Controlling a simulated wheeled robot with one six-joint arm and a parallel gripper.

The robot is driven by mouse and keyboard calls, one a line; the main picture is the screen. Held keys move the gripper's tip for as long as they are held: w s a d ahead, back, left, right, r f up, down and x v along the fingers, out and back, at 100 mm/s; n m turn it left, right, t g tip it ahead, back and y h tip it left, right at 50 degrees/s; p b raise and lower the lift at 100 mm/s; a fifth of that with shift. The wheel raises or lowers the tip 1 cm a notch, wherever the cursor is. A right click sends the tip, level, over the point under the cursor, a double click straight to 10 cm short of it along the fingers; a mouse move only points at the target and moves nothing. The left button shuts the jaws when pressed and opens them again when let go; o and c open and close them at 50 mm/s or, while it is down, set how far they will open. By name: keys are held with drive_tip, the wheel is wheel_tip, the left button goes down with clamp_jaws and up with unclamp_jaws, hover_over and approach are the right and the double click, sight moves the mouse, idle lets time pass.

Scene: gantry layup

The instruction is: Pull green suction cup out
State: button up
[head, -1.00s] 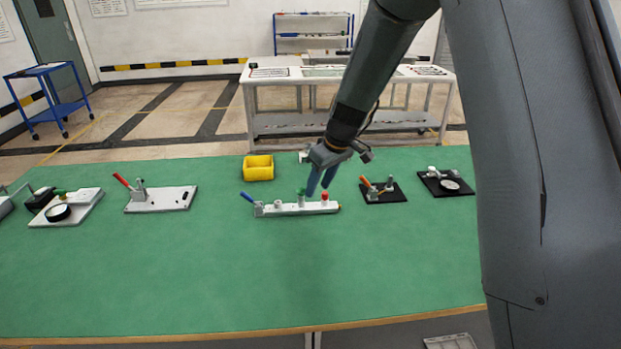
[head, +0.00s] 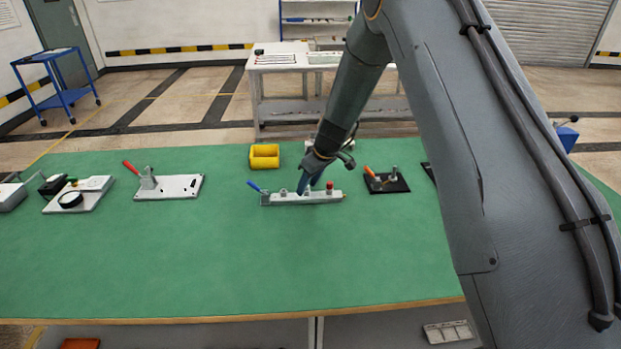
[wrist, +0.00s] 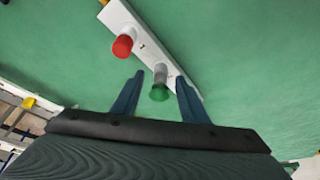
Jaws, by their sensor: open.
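The green suction cup (wrist: 159,92) stands on a pale post on the white fixture bar, seen from above in the wrist view. My gripper (wrist: 160,88) is open, with one blue finger on each side of the green cup and a visible gap to each. In the head view my gripper (head: 303,190) is down at the fixture bar (head: 275,200) and hides the green cup. The red cup (wrist: 122,46) stands on the same bar, left of and beyond the green one in the wrist view; it also shows in the head view (head: 329,186).
A blue-handled clamp (head: 256,187) is at the bar's left end. A black plate with an orange-handled clamp (head: 370,173) lies to the right. A yellow bin (head: 264,156) is behind. A white plate (head: 184,187) with a red-handled clamp is left. The front mat is clear.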

drive_tip(key=shift+f, duration=0.1)
clamp_jaws()
idle(0.3)
drive_tip(key=shift+r+p, duration=0.45)
drive_tip(key=shift+r, duration=1.3)
idle(0.4)
drive_tip(key=shift+r+p, duration=0.5)
drive_tip(key=shift+r, duration=1.2)
